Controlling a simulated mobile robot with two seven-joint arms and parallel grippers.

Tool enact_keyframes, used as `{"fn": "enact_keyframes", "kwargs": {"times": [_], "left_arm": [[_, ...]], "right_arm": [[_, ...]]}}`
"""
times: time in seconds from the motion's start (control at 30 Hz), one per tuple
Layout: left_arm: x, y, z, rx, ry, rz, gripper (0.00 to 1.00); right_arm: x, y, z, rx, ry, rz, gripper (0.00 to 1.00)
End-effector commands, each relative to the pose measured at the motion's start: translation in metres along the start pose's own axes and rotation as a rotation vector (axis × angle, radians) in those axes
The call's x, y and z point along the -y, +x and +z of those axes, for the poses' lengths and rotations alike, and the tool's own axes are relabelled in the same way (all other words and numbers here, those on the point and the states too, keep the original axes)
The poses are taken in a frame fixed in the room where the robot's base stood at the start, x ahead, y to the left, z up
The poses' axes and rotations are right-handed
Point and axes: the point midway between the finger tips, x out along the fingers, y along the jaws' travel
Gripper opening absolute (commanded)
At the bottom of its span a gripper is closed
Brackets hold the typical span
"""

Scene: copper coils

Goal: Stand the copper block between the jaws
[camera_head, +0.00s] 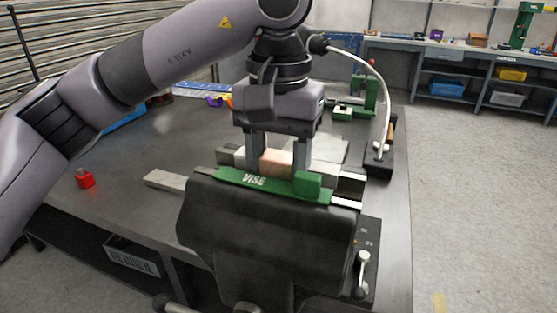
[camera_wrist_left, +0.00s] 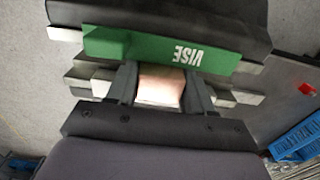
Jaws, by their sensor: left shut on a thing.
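The copper block (camera_head: 276,162) is pinkish and sits between the two fingers of my left gripper (camera_head: 278,160). The left gripper is shut on it, pointing down at the vise. The vise (camera_head: 255,182) is dark grey with a green strip reading VISE, and its jaws lie behind that strip. In the left wrist view the copper block (camera_wrist_left: 160,86) shows between the fingers, beside the green strip (camera_wrist_left: 160,48) and level with the grey jaw bars. The block's lower part is hidden, so I cannot tell whether it touches the vise. My right gripper is not in view.
A small red object (camera_head: 84,178) lies on the dark table at left. A grey bar (camera_head: 166,181) lies left of the vise. A green machine (camera_head: 366,95) and a black stand with a white cable (camera_head: 380,155) are at the right. Shelves stand behind.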

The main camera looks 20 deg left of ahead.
Motion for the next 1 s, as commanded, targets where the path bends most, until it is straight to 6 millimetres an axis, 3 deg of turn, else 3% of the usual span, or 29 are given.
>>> {"fn": "enact_keyframes", "kwargs": {"times": [0.37, 0.4, 0.47, 0.5, 0.77, 1.0], "left_arm": [[0.0, 0.0, 0.0, -0.002, 0.0, 0.001, 0.25], [0.0, 0.0, 0.0, -0.002, 0.0, 0.001, 0.58], [0.0, 0.0, 0.0, -0.002, 0.0, 0.001, 0.78], [0.0, 0.0, 0.0, -0.002, 0.0, 0.001, 0.81], [0.0, 0.002, 0.0, 0.002, 0.0, -0.001, 0.81], [0.0, -0.009, 0.0, 0.001, 0.0, 0.0, 0.81]], "right_arm": [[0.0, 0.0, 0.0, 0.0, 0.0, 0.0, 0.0], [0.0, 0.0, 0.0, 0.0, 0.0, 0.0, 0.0], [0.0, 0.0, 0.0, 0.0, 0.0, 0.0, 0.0], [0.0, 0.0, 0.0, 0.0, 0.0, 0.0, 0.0], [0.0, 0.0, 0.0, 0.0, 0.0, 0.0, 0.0], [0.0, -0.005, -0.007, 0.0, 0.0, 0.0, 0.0]]}}
